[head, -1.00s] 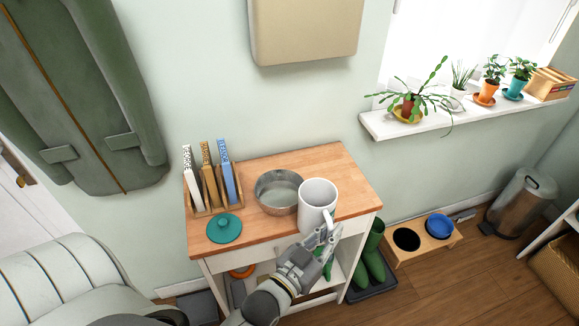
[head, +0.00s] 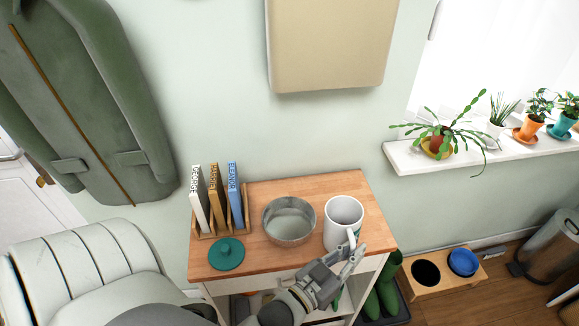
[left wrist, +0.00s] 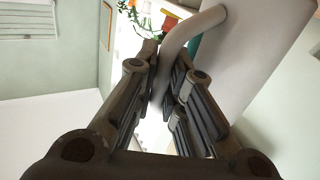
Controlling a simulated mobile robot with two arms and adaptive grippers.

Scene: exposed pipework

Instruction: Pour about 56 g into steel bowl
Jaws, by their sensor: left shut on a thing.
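The steel bowl (head: 289,222) stands on the wooden top of a small cabinet in the head view. A white mug (head: 343,224) is just right of it, roughly upright, with its handle toward me; I cannot tell what is inside. My left gripper (head: 350,255) is shut on the mug's handle. In the left wrist view the fingers (left wrist: 167,88) close around the curved handle (left wrist: 185,38), with the mug's wall (left wrist: 250,50) to the right. I cannot tell whether the mug touches the top. My right gripper is not in view.
A teal lid (head: 226,254) lies at the front left of the wooden cabinet top (head: 262,262). A rack of several upright books (head: 217,200) stands behind it. A beige box (head: 330,45) hangs on the wall above. Potted plants (head: 440,140) line the windowsill at right.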

